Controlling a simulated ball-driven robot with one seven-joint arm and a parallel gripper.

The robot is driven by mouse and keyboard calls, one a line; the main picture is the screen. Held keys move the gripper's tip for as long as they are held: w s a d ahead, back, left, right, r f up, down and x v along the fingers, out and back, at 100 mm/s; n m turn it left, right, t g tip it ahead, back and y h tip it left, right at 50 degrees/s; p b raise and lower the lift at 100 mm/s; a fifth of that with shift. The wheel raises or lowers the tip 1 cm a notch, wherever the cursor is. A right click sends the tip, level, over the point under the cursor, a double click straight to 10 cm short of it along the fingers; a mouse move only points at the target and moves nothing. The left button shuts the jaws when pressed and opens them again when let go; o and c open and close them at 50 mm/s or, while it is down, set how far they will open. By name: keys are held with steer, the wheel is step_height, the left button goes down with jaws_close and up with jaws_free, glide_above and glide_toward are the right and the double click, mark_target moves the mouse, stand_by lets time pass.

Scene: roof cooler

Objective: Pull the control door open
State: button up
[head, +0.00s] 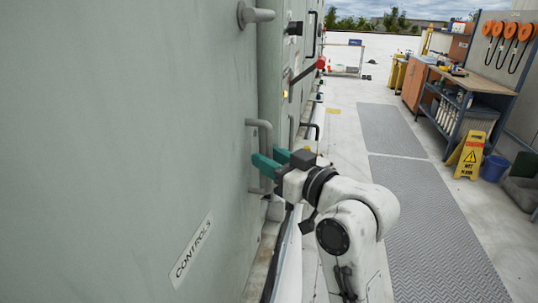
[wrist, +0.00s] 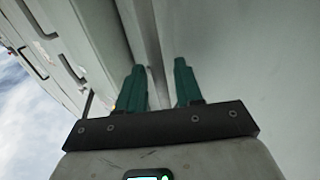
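The control door (head: 120,150) is a large pale green panel filling the left of the head view, with a "CONTROLS" label (head: 192,249) low on it. It looks closed. A grey bar handle (head: 265,136) stands upright near its right edge. My gripper (head: 268,160) is at the handle, with its teal fingers on both sides of the bar and hiding part of its middle. In the wrist view the fingers (wrist: 160,80) are apart, with a grey bar (wrist: 150,45) running between them. A gap shows beside the right finger, and contact cannot be told.
A round grey knob (head: 254,15) sticks out above the handle. A wet floor sign (head: 467,156), blue bucket (head: 494,168) and workbench (head: 478,82) stand right. The grey walkway mat (head: 420,220) is clear.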

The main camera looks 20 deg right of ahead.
steer(key=shift+w+a, duration=0.2)
steer(key=shift+w, duration=0.15)
jaws_close()
stand_by(0.4)
